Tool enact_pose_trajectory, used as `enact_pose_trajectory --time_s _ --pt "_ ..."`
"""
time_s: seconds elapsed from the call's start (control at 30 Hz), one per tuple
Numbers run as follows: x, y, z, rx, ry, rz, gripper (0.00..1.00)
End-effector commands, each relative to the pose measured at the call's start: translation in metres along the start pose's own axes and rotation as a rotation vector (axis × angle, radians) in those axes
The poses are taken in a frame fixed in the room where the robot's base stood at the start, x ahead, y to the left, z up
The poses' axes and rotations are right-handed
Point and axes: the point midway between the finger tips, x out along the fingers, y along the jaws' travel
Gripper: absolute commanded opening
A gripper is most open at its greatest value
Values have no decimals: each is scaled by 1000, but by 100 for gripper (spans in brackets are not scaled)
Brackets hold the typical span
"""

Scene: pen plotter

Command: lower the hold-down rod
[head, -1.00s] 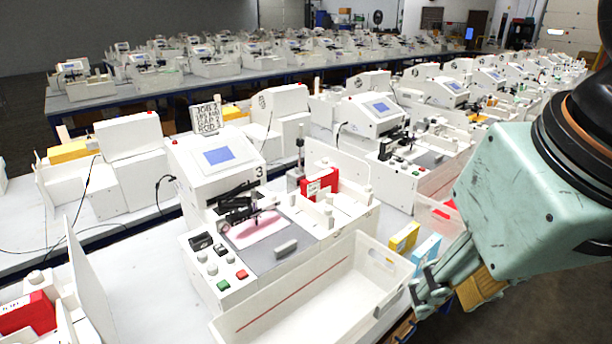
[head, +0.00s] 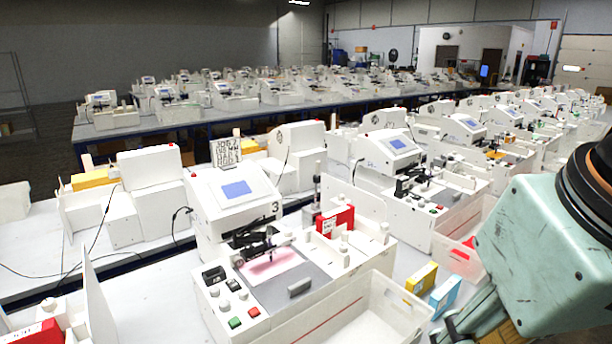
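The white pen plotter (head: 212,205) marked 3 stands on the bench at centre left, with a blue screen. Its black pen carriage (head: 254,242) sits over a sheet with a pink patch (head: 272,264) on the grey bed (head: 322,280). A dark rod-like part shows along the carriage; I cannot tell whether it is the hold-down rod or whether it is raised. My gripper (head: 458,328) is at the bottom edge, right of the plotter and apart from it. It is partly cut off, so its opening does not show.
A red box (head: 335,221) is behind the bed. More plotters line the benches.

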Motion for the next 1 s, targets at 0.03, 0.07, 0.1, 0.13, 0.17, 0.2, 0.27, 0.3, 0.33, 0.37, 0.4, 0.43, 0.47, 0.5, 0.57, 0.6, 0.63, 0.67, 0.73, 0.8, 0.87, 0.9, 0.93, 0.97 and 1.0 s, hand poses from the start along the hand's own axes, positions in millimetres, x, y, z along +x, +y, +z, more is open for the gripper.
enact_pose_trajectory --time_s 0.03,0.07,0.1,0.13,0.17,0.2,0.27,0.3,0.33,0.37,0.4,0.43,0.47,0.5,0.57,0.6,0.63,0.67,0.73,0.8,0.87,0.9,0.93,0.97,1.0 --pt "0 0 0 0 0 0 30" --pt "0 0 0 0 0 0 30" --pt "0 0 0 0 0 0 30" --pt "0 0 0 0 0 0 30" --pt "0 0 0 0 0 0 30" --pt "0 0 0 0 0 0 30" --pt "0 0 0 0 0 0 30" --pt "0 0 0 0 0 0 30" --pt "0 0 0 0 0 0 30" --pt "0 0 0 0 0 0 30" --pt "0 0 0 0 0 0 28" --pt "0 0 0 0 0 0 25" --pt "0 0 0 0 0 0 22" --pt "0 0 -1 -1 0 0 22" --pt "-1 0 -4 -2 0 -1 22" --pt "-2 -1 -6 -4 0 -2 22" --pt "-3 -1 -8 -6 0 -2 22" --pt "-4 -2 -11 -8 0 -3 22" --pt "-6 -3 -19 -14 0 -6 22" --pt "-9 -4 -29 -21 -1 -9 22" --pt "-13 -6 -40 -28 0 -13 22" --pt "-14 -8 -48 -34 -1 -16 22" --pt "-16 -9 -54 -39 -1 -18 22" --pt "-18 -10 -61 -44 0 -20 22" --pt "-20 -11 -70 -51 -1 -22 22"
